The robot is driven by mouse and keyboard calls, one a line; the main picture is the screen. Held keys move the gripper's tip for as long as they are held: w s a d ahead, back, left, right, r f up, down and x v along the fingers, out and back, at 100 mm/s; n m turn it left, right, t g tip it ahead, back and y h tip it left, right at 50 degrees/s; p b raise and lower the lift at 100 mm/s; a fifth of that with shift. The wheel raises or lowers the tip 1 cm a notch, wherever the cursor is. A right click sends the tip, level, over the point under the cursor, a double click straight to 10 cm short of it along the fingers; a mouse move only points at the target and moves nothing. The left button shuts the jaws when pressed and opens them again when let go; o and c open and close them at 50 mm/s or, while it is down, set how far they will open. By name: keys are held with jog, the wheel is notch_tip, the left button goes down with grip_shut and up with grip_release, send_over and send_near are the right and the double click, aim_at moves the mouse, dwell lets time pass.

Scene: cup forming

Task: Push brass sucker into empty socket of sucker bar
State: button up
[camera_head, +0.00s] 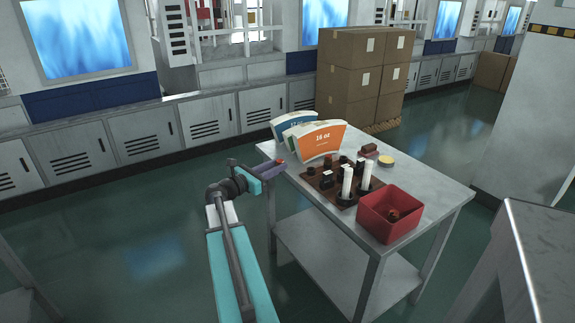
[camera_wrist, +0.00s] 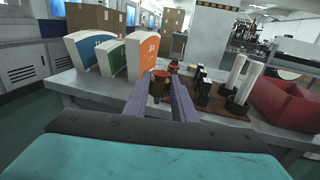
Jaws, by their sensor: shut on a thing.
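My gripper (camera_head: 280,164) is at the left edge of the steel table (camera_head: 437,190), beside the printed paper fans. In the wrist view its purple fingers (camera_wrist: 162,82) are shut on a small reddish-brown piece (camera_wrist: 160,88), probably the brass sucker. The fingers partly hide it. A brown board (camera_head: 346,202) carrying several dark fittings and two white upright tubes lies on the table, right of the gripper; it also shows in the wrist view (camera_wrist: 225,116). I cannot single out the sucker bar or its empty socket.
An orange paper fan (camera_head: 322,144), with green and blue ones behind, stands at the table's back left. A red bin (camera_head: 380,222) stands at the front right. A yellow disc (camera_head: 386,160) lies at the back. Cardboard boxes (camera_head: 345,80) are stacked behind the table.

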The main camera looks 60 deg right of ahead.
jog(key=shift+v, duration=1)
jog(key=shift+w+d+r, duration=0.1)
jog(key=shift+w, duration=0.1)
jog(key=w+a+r+n+t+h+p, duration=0.1)
jog(key=w+a+r+n+t+p, duration=0.4)
jog(key=w+a, duration=0.75)
jog(key=w+a+r+t+p, duration=0.3)
jog(key=w+a+p, duration=0.3)
jog(key=w+a, duration=0.65)
jog(key=a+r+n+t+y+p, duration=0.1)
jog(key=a+r+n+t+p, duration=0.1)
jog(key=a, duration=1.1)
jog(key=w+a+r+n+t+y+p, duration=0.1)
jog(key=a+r+t+p, duration=0.3)
jog(key=a, duration=0.9)
jog(key=w+a+r+n+t+y+p, duration=0.1)
jog(key=a+r+n+t+p, duration=0.2)
jog(key=a, duration=1.1)
jog(key=p, duration=0.3)
jog(key=shift+n+y, duration=0.3)
jog(key=shift+n, duration=0.1)
